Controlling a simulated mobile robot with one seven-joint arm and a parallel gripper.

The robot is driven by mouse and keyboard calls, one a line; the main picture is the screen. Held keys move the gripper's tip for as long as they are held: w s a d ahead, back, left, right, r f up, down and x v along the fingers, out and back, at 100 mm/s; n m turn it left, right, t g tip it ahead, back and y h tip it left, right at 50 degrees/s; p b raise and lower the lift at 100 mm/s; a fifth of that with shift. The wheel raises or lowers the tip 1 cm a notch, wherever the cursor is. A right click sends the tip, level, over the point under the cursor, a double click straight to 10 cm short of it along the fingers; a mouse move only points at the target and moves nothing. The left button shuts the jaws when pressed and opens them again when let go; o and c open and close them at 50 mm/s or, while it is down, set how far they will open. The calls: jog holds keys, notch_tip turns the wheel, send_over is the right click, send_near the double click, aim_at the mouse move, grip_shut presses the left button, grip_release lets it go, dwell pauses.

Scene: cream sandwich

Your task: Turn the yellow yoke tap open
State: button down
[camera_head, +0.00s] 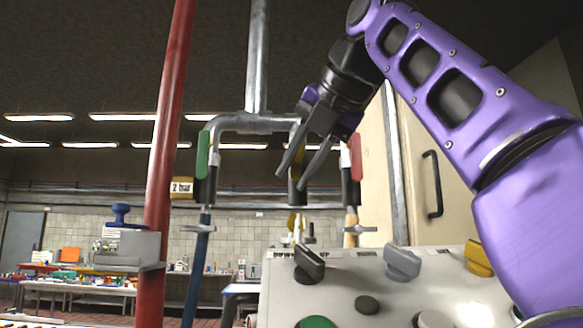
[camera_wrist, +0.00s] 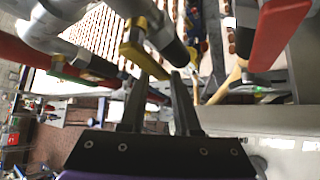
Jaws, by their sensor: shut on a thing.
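The yellow tap handle (camera_head: 295,168) is mostly hidden behind my fingers in the head view, under the grey pipe yoke. In the wrist view the yellow handle (camera_wrist: 146,60) runs from the pipe fitting down to my fingertips. My gripper (camera_head: 294,178) reaches it from the upper right with its two dark fingers on either side. In the wrist view my gripper (camera_wrist: 157,78) is shut on the handle's lower end. The exact contact is hard to make out.
A green handle (camera_head: 202,155) hangs on the yoke's left branch, a red handle (camera_head: 356,158) on the right. A red vertical pipe (camera_head: 162,170) stands further left. A grey panel with knobs (camera_head: 385,290) lies below right. A cream cabinet (camera_head: 440,150) stands behind my arm.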

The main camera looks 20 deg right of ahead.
jog(key=shift+d+r, duration=0.1)
jog(key=shift+d, duration=0.1)
jog(key=c, duration=0.8)
grip_release()
jog(key=shift+d, duration=0.15)
jog(key=shift+o, duration=0.2)
jog(key=shift+s+r, duration=0.3)
jog(key=shift+s, duration=0.45)
jog(key=s+d+b, duration=0.2)
jog(key=s, duration=0.9)
jog(key=shift+s, duration=0.1)
